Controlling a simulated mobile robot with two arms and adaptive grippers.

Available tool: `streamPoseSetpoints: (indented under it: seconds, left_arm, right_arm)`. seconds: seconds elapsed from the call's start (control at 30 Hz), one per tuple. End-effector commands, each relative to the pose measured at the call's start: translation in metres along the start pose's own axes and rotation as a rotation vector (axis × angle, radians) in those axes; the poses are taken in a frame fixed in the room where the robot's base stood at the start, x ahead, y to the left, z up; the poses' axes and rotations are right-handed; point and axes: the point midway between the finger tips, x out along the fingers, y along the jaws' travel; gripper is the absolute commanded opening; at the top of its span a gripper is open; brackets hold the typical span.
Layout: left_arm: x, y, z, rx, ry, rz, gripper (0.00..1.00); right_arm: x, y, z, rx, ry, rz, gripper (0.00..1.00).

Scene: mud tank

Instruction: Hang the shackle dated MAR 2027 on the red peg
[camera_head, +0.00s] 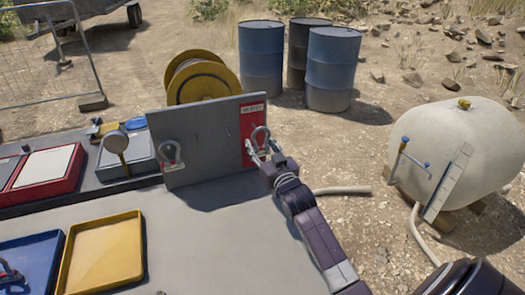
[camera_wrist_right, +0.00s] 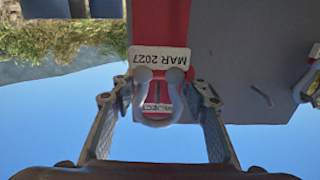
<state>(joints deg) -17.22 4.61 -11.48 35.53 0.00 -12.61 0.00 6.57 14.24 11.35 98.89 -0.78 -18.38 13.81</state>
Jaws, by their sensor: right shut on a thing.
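My right gripper (camera_head: 266,161) is shut on a grey metal shackle (camera_head: 259,138), held at the red strip (camera_head: 246,152) on the right of the upright grey board (camera_head: 208,145). In the right wrist view, which is upside down, the shackle (camera_wrist_right: 174,104) sits between the fingers (camera_wrist_right: 157,112), with a pale tag (camera_wrist_right: 160,60) reading MAR 2027. The red peg is not clearly visible; I cannot tell whether the shackle is on it. Another shackle (camera_head: 170,154) hangs on the board's left part. My left gripper is not in view.
A yellow tray (camera_head: 68,270) and a blue tray (camera_head: 33,239), with a shackle (camera_head: 9,274) in it, are at the front left.

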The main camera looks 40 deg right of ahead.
Motion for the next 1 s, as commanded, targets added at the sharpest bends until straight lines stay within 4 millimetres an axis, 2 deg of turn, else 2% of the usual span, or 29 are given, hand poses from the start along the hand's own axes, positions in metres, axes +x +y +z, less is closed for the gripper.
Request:
streamPoseSetpoints:
  seconds: [0.6,1.0]
  left_arm:
    - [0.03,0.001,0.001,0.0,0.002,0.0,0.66]
    - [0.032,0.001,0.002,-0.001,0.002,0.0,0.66]
  right_arm:
    - [0.037,0.0,0.004,-0.001,0.003,-0.001,0.13]
    - [0.049,0.0,0.012,0.0,0.003,0.0,0.13]
